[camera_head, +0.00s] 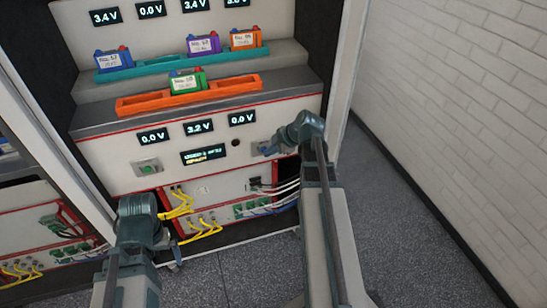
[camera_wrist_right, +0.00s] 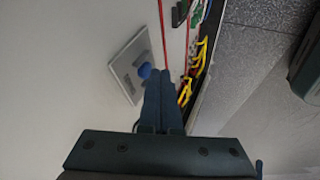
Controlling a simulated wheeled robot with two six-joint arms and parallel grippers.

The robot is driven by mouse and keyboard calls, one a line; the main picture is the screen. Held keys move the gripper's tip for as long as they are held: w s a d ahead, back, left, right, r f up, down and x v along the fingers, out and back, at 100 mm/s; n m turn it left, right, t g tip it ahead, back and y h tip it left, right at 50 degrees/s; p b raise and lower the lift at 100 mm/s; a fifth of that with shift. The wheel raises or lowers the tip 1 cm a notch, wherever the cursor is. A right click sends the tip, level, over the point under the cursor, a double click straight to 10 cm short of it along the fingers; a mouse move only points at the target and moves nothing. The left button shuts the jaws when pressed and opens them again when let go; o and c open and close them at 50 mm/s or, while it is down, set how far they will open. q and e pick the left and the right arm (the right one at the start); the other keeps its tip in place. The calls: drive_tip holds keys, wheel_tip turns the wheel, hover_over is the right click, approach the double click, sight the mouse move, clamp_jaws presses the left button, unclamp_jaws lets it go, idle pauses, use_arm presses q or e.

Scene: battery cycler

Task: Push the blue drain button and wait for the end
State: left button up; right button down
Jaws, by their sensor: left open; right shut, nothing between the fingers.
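The blue drain button (camera_wrist_right: 144,71) is a small round knob on a pale square plate (camera_wrist_right: 125,58) in the right wrist view. My right gripper (camera_wrist_right: 159,72) is shut and empty, its fingertips right beside the button in that view; I cannot tell whether they touch it. In the head view my right gripper (camera_head: 268,148) is at the right part of the cycler's front panel and mostly hides the button there. A small dark screen (camera_head: 205,155) with white and yellow text is on the panel. My left gripper (camera_head: 168,215) is low at the left, open, its fingers hardly visible.
A green button plate (camera_head: 148,166) is left on the panel. A green battery (camera_head: 187,82) sits in the orange rack (camera_head: 240,86); several batteries stand on the teal rack (camera_head: 150,70) above. Yellow cables (camera_head: 180,203) hang below. Floor (camera_head: 400,220) on the right is clear.

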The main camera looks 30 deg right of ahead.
drive_tip(key=shift+w, duration=0.25)
use_arm(q)
drive_tip(key=shift+s, duration=0.1)
use_arm(e)
drive_tip(key=shift+w+d+r, duration=0.1)
drive_tip(key=shift+w+d, duration=0.1)
drive_tip(key=shift+w, duration=0.25)
drive_tip(key=shift+w+d, duration=0.15)
drive_tip(key=shift+w, duration=0.3)
drive_tip(key=shift+a, duration=0.1)
